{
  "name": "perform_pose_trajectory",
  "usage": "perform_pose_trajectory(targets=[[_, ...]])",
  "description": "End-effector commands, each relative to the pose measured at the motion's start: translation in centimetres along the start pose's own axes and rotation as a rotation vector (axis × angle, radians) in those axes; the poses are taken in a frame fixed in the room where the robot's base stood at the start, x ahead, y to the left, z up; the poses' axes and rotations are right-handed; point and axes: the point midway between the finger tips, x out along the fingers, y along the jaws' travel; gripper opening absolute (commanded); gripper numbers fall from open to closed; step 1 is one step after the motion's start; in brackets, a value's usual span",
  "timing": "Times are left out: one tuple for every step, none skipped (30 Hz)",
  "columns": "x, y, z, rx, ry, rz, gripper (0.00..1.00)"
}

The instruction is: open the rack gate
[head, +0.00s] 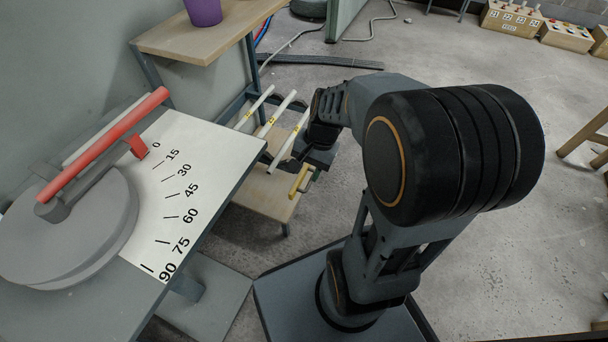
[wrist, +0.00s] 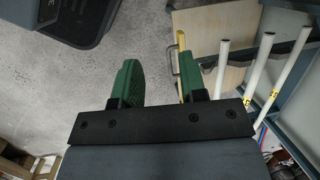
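The rack (head: 240,108) holds white conduits (head: 278,112) with yellow marks, lying side by side. They also show in the wrist view (wrist: 260,68). A yellow bar (head: 299,181), which looks like the rack gate, stands at the rack's near right side, partly hidden by my gripper. In the wrist view the yellow bar (wrist: 181,40) is just beyond the right fingertip, with a small dark handle-like piece beside it. My gripper (wrist: 157,66) has its green fingers apart with nothing between them. In the head view my gripper (head: 290,164) is over the rack's front, its fingertips hard to make out.
A bench (head: 222,162) with an angle scale and a red-levered bender (head: 105,140) is at the left. A wooden shelf (head: 190,42) with a purple pot (head: 203,10) stands behind. Labelled boxes (head: 511,18) are far right. The floor right of the rack is mostly clear.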

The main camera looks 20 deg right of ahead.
Motion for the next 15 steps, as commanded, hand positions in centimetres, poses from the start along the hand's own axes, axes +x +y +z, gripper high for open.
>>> perform_pose_trajectory(targets=[[0.4, 0.2, -1.4, 0.186, -0.092, -0.023, 0.39], [0.9, 0.2, -2.1, 0.295, -0.142, -0.040, 0.39], [1.6, 0.3, -3.1, 0.440, -0.211, -0.060, 0.39], [2.0, 0.4, -3.9, 0.548, -0.262, -0.075, 0.39], [2.6, 0.5, -4.7, 0.655, -0.315, -0.089, 0.39], [3.3, 0.8, -5.8, 0.799, -0.386, -0.107, 0.39], [3.9, 1.1, -6.6, 0.907, -0.442, -0.120, 0.39], [4.5, 1.4, -7.5, 1.014, -0.497, -0.135, 0.39], [5.3, 1.9, -8.6, 1.154, -0.574, -0.151, 0.39], [6.0, 2.4, -9.5, 1.259, -0.633, -0.163, 0.39], [6.6, 2.9, -10.3, 1.358, -0.693, -0.175, 0.39], [7.5, 3.6, -11.3, 1.488, -0.773, -0.190, 0.39], [8.2, 4.2, -12.0, 1.581, -0.833, -0.201, 0.39], [8.9, 4.8, -12.7, 1.670, -0.893, -0.211, 0.39], [9.8, 5.6, -13.6, 1.781, -0.975, -0.224, 0.39]])
